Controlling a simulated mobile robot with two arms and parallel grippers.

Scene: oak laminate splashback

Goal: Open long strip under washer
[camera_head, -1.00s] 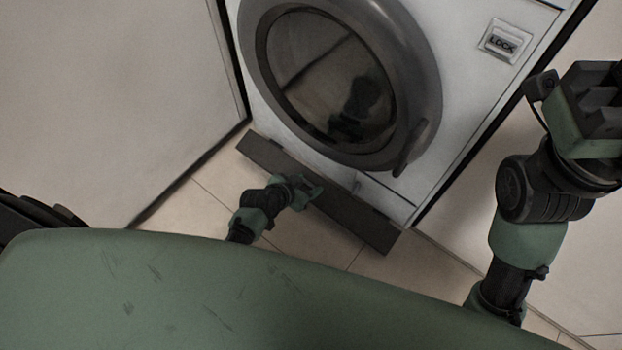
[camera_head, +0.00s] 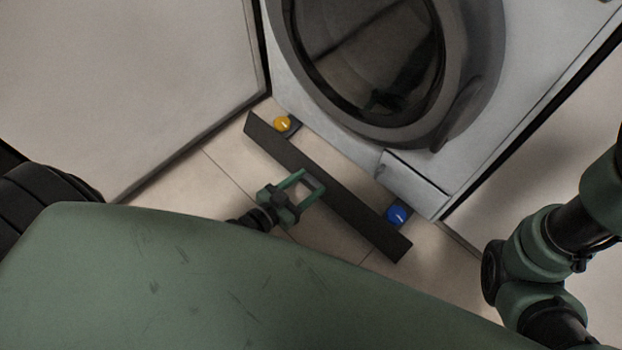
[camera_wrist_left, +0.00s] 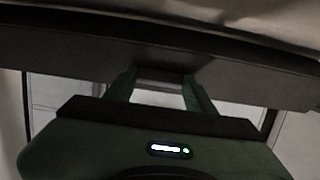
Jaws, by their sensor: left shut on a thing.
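The long dark strip (camera_head: 346,203) stands out from the foot of the white washer (camera_head: 482,135), with a gap of floor between them. It runs diagonally from upper left to lower right. My left gripper (camera_head: 312,179) is shut on its edge near the middle. In the left wrist view, the fingers of my left gripper (camera_wrist_left: 160,76) meet the strip (camera_wrist_left: 160,46), which crosses the picture. My right gripper is out of view.
A pale panel (camera_head: 150,80) stands on the left, close to the strip's left end. The washer's round door (camera_head: 372,60) is shut above.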

